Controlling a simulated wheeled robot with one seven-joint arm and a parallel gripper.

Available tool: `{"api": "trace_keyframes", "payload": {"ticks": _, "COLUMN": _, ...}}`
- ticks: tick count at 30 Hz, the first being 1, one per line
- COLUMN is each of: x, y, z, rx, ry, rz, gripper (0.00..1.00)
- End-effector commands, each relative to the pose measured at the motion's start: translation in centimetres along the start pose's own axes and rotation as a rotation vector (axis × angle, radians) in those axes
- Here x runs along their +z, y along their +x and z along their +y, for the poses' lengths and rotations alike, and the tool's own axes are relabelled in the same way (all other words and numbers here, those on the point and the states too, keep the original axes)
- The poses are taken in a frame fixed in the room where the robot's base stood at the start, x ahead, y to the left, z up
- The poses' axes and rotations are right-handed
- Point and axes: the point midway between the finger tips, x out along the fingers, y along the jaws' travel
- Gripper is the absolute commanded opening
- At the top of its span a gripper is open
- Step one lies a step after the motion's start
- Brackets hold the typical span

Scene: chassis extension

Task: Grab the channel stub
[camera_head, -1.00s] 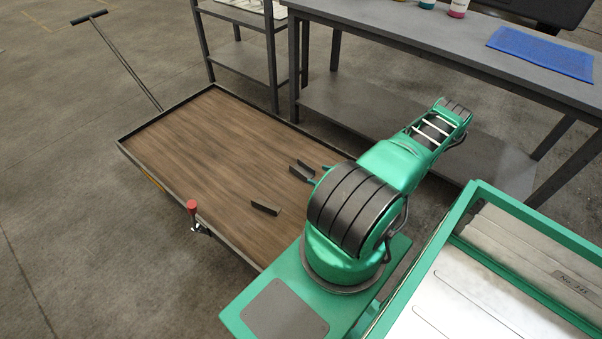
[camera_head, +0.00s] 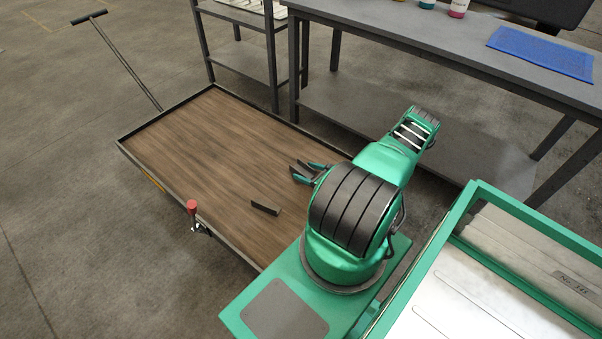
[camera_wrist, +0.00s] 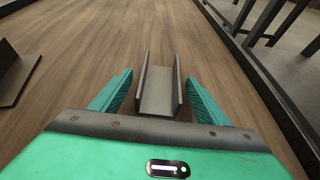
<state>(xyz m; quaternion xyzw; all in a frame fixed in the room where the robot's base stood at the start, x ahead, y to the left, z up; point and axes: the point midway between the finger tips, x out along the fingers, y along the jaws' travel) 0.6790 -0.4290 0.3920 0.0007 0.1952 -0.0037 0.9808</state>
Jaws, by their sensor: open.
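A dark grey U-shaped channel stub (camera_wrist: 158,92) lies on the wooden cart bed, open side up. In the wrist view it sits straight ahead, with its near end between my gripper's two teal fingers (camera_wrist: 158,98). The fingers are open, one on each side, with gaps to its walls. In the head view the stub (camera_head: 298,168) shows at the tips of my gripper (camera_head: 306,174), partly hidden by the fingers. Whether the fingers are at its full height is hard to tell.
A second dark angled piece (camera_head: 265,208) lies apart on the cart bed (camera_head: 190,140); it also shows at the left of the wrist view (camera_wrist: 16,76). The bed has a raised rim. A red-topped handle (camera_head: 192,207) stands at its edge. A workbench (camera_head: 400,40) and shelf stand behind.

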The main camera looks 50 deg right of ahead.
Motion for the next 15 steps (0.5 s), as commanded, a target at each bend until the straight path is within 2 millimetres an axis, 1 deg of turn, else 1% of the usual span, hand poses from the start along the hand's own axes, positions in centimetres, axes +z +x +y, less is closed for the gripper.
{"api": "trace_keyframes", "payload": {"ticks": 3, "x": -0.06, "y": 0.8, "z": 0.01, "rx": 0.0, "ry": 0.0, "rz": 0.001, "gripper": 0.69}}
{"api": "trace_keyframes", "payload": {"ticks": 10, "x": -0.04, "y": 0.9, "z": 0.0, "rx": 0.0, "ry": 0.001, "rz": 0.001, "gripper": 0.69}}
{"api": "trace_keyframes", "payload": {"ticks": 11, "x": -0.04, "y": 0.9, "z": 0.0, "rx": 0.0, "ry": 0.001, "rz": 0.001, "gripper": 0.64}}
{"api": "trace_keyframes", "payload": {"ticks": 12, "x": -0.04, "y": 0.89, "z": 0.0, "rx": 0.0, "ry": 0.001, "rz": 0.001, "gripper": 0.54}}
{"api": "trace_keyframes", "payload": {"ticks": 14, "x": -0.03, "y": 0.89, "z": 0.0, "rx": 0.0, "ry": 0.0, "rz": 0.001, "gripper": 0.4}}
{"api": "trace_keyframes", "payload": {"ticks": 15, "x": -0.03, "y": 0.89, "z": 0.0, "rx": 0.0, "ry": 0.0, "rz": 0.001, "gripper": 0.3}}
